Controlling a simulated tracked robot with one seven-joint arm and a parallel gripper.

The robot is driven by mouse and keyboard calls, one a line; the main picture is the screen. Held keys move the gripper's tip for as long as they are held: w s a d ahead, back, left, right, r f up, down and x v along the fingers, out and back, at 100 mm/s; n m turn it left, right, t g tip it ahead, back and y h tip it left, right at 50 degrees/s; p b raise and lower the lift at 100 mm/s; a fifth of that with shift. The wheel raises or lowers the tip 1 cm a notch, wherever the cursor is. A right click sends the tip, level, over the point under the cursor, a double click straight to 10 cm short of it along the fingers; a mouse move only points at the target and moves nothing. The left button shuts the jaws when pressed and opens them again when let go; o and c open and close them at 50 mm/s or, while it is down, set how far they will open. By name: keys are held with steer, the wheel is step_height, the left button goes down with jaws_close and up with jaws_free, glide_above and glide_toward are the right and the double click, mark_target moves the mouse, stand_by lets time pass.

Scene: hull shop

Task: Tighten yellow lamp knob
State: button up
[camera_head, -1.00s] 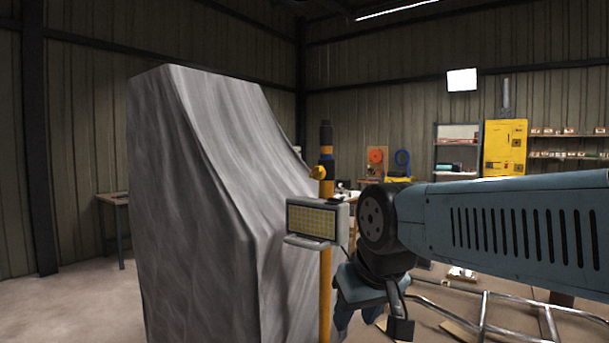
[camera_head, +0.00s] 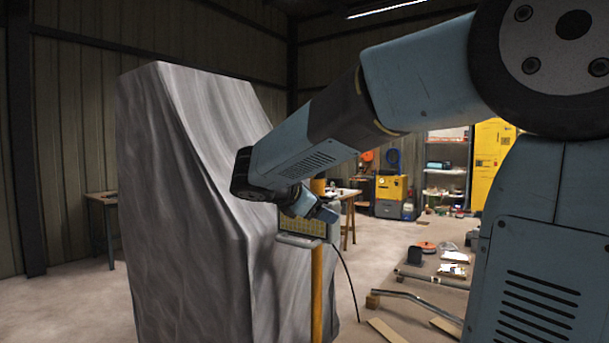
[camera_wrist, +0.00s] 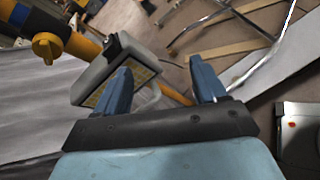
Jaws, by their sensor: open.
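The yellow knob (camera_wrist: 45,47) shows at the upper left of the wrist view, on a dark collar of the yellow pole (camera_wrist: 84,46). My arm hides it in the head view. The grey work lamp (camera_wrist: 100,68) sits on the pole beside the knob, and part of it shows below my arm in the head view (camera_head: 297,240). My gripper (camera_wrist: 160,75) is open, with two blue fingers apart and nothing held. It is to the right of the knob and below it in the wrist view. The left finger overlaps the lamp's edge; I cannot tell whether they touch.
A large grey draped shape (camera_head: 185,210) stands left of the pole (camera_head: 317,290). A black cable (camera_head: 348,280) hangs from the lamp. Metal tubing (camera_head: 415,298) and planks (camera_head: 387,331) lie on the floor to the right. A yellow cabinet (camera_head: 490,160) stands behind.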

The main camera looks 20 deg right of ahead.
steer(key=w+a+r+n+t+h, duration=0.35)
steer(key=w+a+r+n, duration=0.35)
steer(key=w, duration=0.3)
steer(key=shift+t, duration=0.45)
steer(key=x, duration=0.8)
steer(key=f+x, duration=0.1)
steer(key=x, duration=0.3)
steer(key=shift+w+d, duration=0.15)
steer(key=shift+w, duration=0.35)
steer(key=c, duration=1)
